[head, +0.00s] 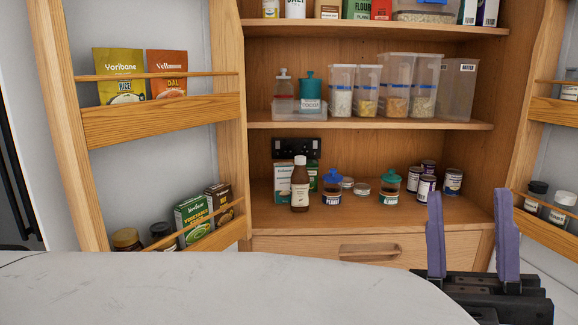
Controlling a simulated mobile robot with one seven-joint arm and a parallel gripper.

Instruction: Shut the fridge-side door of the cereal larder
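The wooden larder (370,125) stands open, with shelves of food facing me. Its left door (165,120) is swung open and carries racks of packets and jars; a dark handle (18,175) on a grey front, perhaps the fridge, shows beyond it at the far left. Its right door (545,120) is also open and partly cut off by the picture edge. My gripper (470,200) is at the lower right, its two purple fingers upright, spread apart and empty. It appears in front of the drawer and right side of the larder, well away from the left door.
A white marbled surface with a rounded edge (220,290) fills the foreground and hides the left door's bottom. A drawer with a wooden handle (370,251) is below the shelves. Packets (118,75) and cartons (194,218) sit behind the left door's rails.

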